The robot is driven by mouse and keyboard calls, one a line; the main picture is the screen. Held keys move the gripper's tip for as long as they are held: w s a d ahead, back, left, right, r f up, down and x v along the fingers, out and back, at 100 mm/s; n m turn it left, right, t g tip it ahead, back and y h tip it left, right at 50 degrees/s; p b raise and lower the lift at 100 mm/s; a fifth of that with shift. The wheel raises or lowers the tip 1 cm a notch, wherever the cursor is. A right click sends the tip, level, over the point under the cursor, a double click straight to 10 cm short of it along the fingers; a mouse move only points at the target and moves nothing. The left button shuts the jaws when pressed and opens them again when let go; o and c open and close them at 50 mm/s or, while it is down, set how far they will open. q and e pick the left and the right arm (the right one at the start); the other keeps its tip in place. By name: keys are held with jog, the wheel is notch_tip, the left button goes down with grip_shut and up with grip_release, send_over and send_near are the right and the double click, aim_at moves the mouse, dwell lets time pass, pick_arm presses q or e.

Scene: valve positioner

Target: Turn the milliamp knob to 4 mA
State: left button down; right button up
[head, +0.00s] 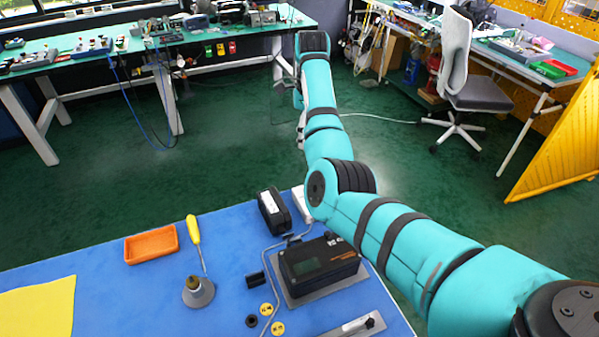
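A black box with a dark display window (307,266) lies on a grey plate on the blue-topped bench, right of centre. Small knob-like parts (331,239) show at its far edge; no scale or setting can be read, and I cannot tell which part is the milliamp knob. A grey bar with a small dark knob (370,322) lies at the near edge. My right arm reaches in from the lower right, passes over the right of the bench and extends away beyond it. Its far end is small and partly hidden, so its fingers cannot be made out. My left gripper is not in view.
On the bench (130,300) are an orange tray (151,245), a yellow-handled screwdriver (194,231), a grey cone-shaped part (198,291), a labelled black box (273,211), yellow discs (277,328) and a yellow cloth (38,308). An office chair (465,85) stands beyond on green floor.

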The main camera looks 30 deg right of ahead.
jog(key=f, duration=0.8)
jog(key=s+f+p, duration=0.1)
jog(key=f, duration=0.3)
jog(key=shift+f, duration=0.4)
notch_tip(320, 180, down, 3)
jog(key=shift+f, duration=0.4)
jog(key=shift+a, duration=0.1)
grip_shut()
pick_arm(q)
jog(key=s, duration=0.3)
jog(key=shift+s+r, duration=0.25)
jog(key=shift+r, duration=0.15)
